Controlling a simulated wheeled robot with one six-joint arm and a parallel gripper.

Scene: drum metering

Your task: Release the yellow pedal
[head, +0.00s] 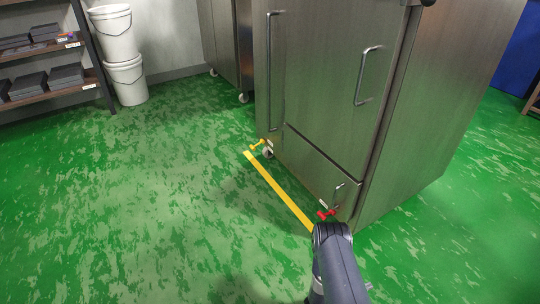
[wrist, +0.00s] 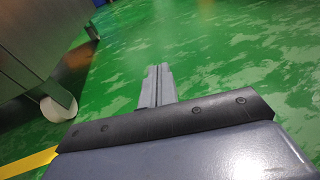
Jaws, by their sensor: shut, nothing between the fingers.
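The yellow pedal (head: 257,144) sticks out low at the far left end of the steel cabinet's front, close to a caster wheel, in the head view. I cannot make it out in the wrist view. My gripper (wrist: 158,72) is shut and empty, its two fingers together above green floor in the wrist view. In the head view my dark arm reaches up from the bottom near the cabinet's near corner; the fingers are hidden there. My gripper is well apart from the yellow pedal.
A red pedal (head: 326,213) sits at the near end of the steel cabinet (head: 320,80), close to my arm. A yellow floor line (head: 280,190) runs along the front. A caster wheel (wrist: 58,108) shows left of my gripper. White buckets (head: 125,78) stand behind open floor at left.

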